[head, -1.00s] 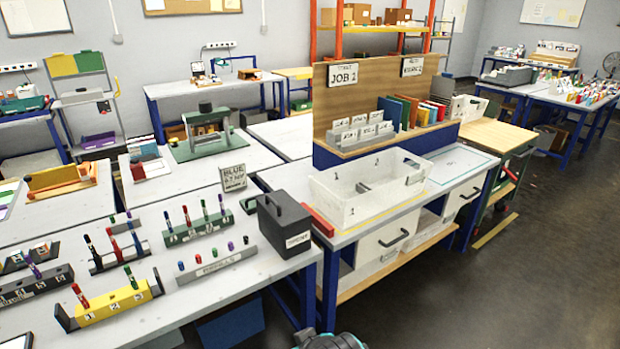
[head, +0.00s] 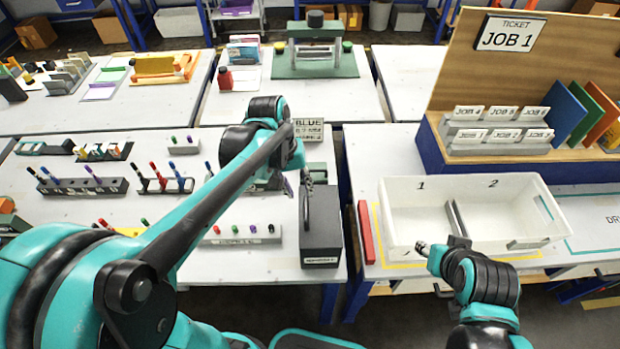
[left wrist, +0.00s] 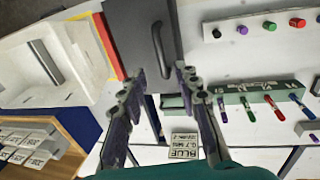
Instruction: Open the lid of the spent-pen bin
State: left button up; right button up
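The spent-pen bin (head: 321,250) is a dark grey box with a small white label, at the right end of the pen bench. Its lid is down, with a black bar handle (head: 307,212) on top. In the left wrist view, the bin's lid (left wrist: 128,22) and its handle (left wrist: 162,48) show just beyond my left fingertips. My left gripper (head: 307,181) is at the far side of the bin. In the left wrist view my left gripper (left wrist: 161,76) is open and empty, apart from the handle. My right gripper (head: 440,246) is at the front of the white tray; its opening is unclear.
A red bar (head: 366,232) lies right of the bin. A two-compartment white tray (head: 410,234) stands on the right bench. Pen racks (head: 85,186) and a small "BLUE" sign (head: 309,129) are left of and behind the bin. A gap separates the two benches.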

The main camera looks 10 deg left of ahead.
aim_at(306, 207)
pick_arm(q)
jog(key=f+b, duration=0.1)
jog(key=f, duration=0.1)
jog(key=d+f, duration=0.1)
jog(key=f, duration=0.2)
jog(key=f+b, duration=0.1)
jog(key=f, duration=0.1)
jog(key=shift+w+d+f+b, duration=0.1)
jog(key=shift+d+f+b, duration=0.05)
jog(key=shift+f+b, duration=0.15)
jog(key=shift+r, duration=0.1)
grip_shut()
